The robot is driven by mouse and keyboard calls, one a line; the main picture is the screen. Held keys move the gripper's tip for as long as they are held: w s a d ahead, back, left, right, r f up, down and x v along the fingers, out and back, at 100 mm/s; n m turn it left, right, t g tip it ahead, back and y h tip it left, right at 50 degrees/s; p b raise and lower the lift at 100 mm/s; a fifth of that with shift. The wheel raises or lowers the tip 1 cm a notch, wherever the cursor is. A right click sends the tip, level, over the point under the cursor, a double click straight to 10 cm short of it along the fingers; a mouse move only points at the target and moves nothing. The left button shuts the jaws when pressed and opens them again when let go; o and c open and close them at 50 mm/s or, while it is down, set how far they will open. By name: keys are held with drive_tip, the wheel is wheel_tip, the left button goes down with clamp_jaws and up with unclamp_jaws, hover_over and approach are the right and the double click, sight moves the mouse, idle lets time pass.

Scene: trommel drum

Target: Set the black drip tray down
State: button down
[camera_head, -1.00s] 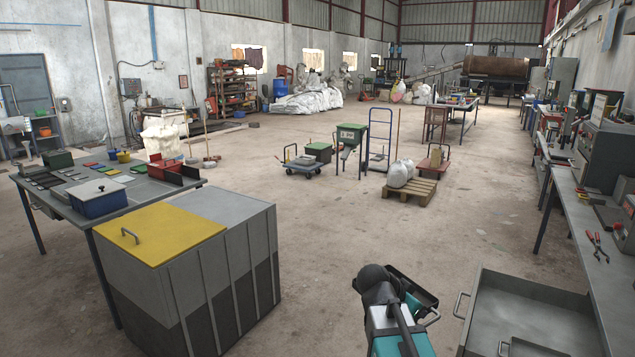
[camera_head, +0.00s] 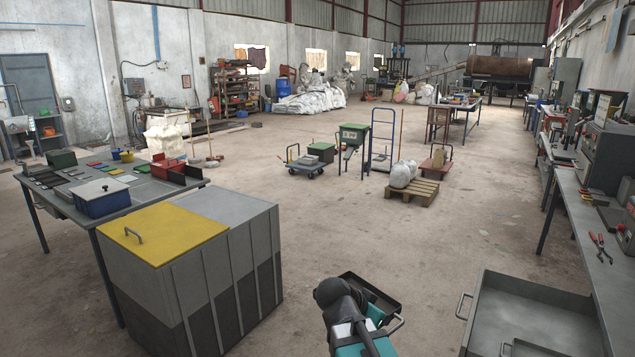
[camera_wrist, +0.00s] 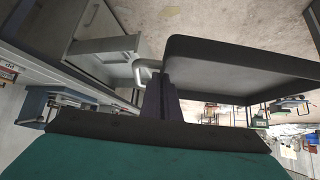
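The black drip tray (camera_head: 372,292) is held up in the air in front of me, above the open floor, and is partly hidden behind my arm. In the wrist view the tray (camera_wrist: 240,68) fills the upper right, with a pale grey handle (camera_wrist: 148,70) at its near end. My gripper (camera_wrist: 162,102) has its dark fingers closed together at that end of the tray. The exact grip, on handle or rim, is hard to make out. The tray looks empty where its inside shows.
A grey bin with a yellow lid panel (camera_head: 165,233) stands at left, beside a table (camera_head: 130,203) with boxes. An open grey drawer (camera_head: 540,310) juts out below the workbench (camera_head: 575,215) at right. Open floor (camera_head: 400,240) lies between. A pallet (camera_head: 412,192) with sacks stands farther back.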

drive_tip(key=shift+d, duration=0.1)
drive_tip(key=d, duration=0.7)
drive_tip(key=shift+a, duration=0.15)
idle(0.5)
